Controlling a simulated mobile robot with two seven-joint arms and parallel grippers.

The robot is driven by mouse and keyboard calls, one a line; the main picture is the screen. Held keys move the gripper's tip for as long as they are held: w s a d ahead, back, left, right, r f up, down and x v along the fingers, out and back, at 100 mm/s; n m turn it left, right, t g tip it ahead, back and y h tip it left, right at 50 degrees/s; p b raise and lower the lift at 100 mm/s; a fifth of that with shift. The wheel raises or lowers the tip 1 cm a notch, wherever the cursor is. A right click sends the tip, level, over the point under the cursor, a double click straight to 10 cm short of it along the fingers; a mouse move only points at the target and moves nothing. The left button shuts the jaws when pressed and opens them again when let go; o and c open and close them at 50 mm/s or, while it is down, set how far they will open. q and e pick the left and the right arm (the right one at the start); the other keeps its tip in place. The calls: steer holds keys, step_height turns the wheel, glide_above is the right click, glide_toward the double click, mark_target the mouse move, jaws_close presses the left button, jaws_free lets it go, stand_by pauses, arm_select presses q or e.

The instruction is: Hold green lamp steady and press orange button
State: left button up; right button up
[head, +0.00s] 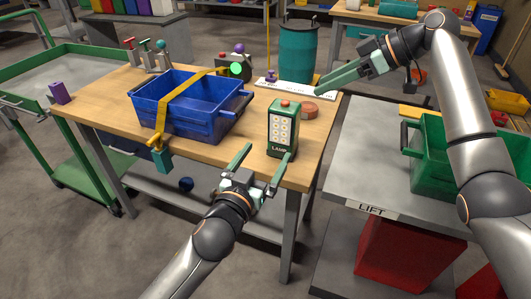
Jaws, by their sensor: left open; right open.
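The green lamp (271,130) stands upright near the front right edge of the wooden table, with a pale dotted panel and the word "LAMP" facing me. An orange-red button (285,102) sits on its top. My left gripper (268,154) is open, just in front of the lamp's lower part. One fingertip is left of the lamp; the other overlaps its lower right edge in the picture. I cannot tell whether it touches. My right gripper (319,88) is open and empty, up and to the right of the lamp, pointing left.
A blue crate (205,125) with a yellow strap (180,103) stands left of the lamp. A round reddish-brown object (309,109) lies close behind the lamp's right. A grey lift table (350,145) with a green crate (425,180) is at right. A teal drum (298,55) stands behind.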

mark_target(280, 130)
arm_select(q)
steer(key=x, duration=1.2)
steer(key=shift+w+d+r, duration=0.15)
steer(key=shift+w+r, duration=0.05)
steer(key=shift+w, duration=0.2)
steer(key=c, duration=1.5)
arm_select(e)
jaws_close()
stand_by(0.8)
